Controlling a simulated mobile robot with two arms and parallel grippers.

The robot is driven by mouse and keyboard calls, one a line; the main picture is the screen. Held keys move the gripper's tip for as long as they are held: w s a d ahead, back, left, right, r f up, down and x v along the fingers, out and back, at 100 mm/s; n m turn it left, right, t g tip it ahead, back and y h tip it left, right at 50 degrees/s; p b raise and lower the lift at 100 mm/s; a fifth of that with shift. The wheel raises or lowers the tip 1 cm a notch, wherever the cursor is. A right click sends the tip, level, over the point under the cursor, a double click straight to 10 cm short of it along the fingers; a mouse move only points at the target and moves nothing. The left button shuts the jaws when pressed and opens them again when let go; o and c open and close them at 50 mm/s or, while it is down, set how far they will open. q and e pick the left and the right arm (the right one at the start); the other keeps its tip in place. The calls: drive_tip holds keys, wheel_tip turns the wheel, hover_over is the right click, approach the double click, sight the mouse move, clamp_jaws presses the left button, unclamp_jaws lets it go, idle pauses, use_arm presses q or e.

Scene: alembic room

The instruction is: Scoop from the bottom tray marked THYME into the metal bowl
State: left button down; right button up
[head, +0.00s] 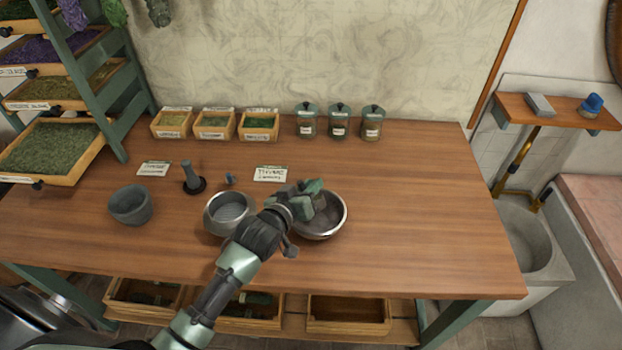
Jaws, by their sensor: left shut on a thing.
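My left gripper (310,202) reaches over the wide metal bowl (338,228) and hides its left and back part. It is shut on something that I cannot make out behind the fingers. The bowl's visible inside looks dark, and I cannot tell what it holds. A large bottom tray (82,167) of green herb sits in the rack at the left; its own label is not readable. A card reading THYME (270,173) stands on the table behind the bowl. No scoop shows clearly. My right gripper is not in view.
Small herb boxes (214,124) and lidded jars (339,122) line the back. The table's right side (430,200) is clear.

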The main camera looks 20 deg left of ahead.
use_arm(q)
drive_tip(key=shift+r+n+g+h+p, duration=0.3)
drive_tip(key=shift+n+g+h+p, duration=0.45)
drive_tip(key=shift+p, duration=1.25)
drive_tip(key=shift+f+n+p, duration=0.1)
drive_tip(key=shift+n+p, duration=0.45)
drive_tip(key=shift+p, duration=0.2)
drive_tip(key=shift+f+n+g, duration=0.1)
drive_tip(key=shift+n+g, duration=0.2)
drive_tip(key=shift+g, duration=0.05)
